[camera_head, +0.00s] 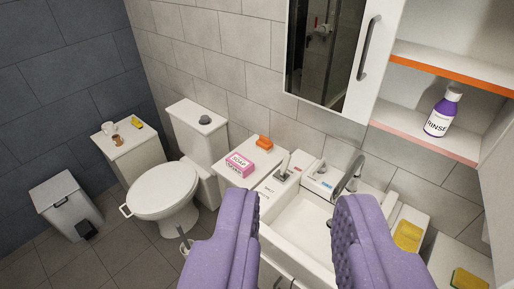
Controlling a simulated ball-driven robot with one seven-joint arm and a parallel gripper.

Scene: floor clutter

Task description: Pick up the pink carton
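The pink carton (239,164) is a small box with a white top that reads SOAP. It lies on a white surface left of the sink, between the toilet and the tap. My gripper (296,215) shows at the bottom of the view as two purple padded fingers. They are wide apart with nothing between them. The carton is beyond the left finger and up from it, apart from the gripper. No part of the carton looks hidden.
An orange item (264,143) sits right behind the carton. The sink (303,222) and its tap (352,172) are to the right. A toilet (163,190) and a bin (66,205) stand left. An open cabinet holding a purple RINSE bottle (443,112) overhangs the right.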

